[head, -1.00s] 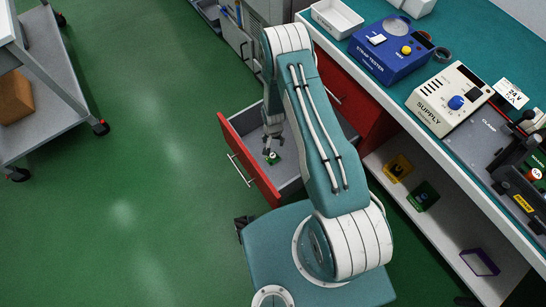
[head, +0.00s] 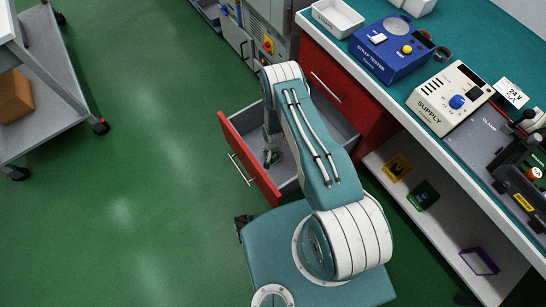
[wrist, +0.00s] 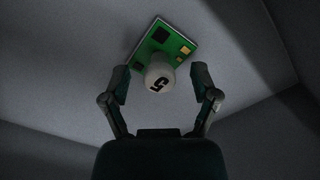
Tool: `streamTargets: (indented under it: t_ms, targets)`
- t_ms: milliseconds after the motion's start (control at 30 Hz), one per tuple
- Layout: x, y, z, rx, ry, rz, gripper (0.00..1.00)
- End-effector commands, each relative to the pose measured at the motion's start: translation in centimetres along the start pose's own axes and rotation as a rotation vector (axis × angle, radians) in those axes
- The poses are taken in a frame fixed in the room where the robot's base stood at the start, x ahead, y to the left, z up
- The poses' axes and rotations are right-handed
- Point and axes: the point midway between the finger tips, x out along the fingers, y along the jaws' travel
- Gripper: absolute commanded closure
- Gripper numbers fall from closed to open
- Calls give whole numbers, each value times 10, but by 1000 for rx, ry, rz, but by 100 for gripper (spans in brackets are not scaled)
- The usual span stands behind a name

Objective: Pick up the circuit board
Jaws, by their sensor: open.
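The circuit board (wrist: 164,46) is green with dark and gold parts and a pale round piece marked with a black 5. In the wrist view it lies on the grey floor of the open drawer, tilted in the picture. My gripper (wrist: 160,78) is open, with one finger on each side of the round piece and a gap to each; I cannot tell its exact height above the board. In the head view my gripper (head: 270,158) is down inside the red-fronted drawer (head: 248,160), and the board is hidden there behind it.
The drawer's grey walls close in around my gripper. A teal bench (head: 462,38) with a blue tester (head: 390,50) and a supply box (head: 447,98) stands at the right. Coloured items lie on the shelf (head: 440,222) below.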

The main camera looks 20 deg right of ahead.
Motion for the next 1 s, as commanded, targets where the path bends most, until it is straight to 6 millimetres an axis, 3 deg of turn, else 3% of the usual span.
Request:
streamTargets:
  t_ms: [233, 267, 400, 433, 833, 1000]
  targets:
    - [2, 0, 0, 0, 0, 0, 22]
    - [2, 0, 0, 0, 0, 0, 31]
    - [2, 0, 0, 0, 0, 0, 94]
    - [2, 0, 0, 0, 0, 0, 100]
    - [1, 0, 0, 0, -1, 0, 100]
    - [-8, 0, -1, 0, 0, 0, 100]
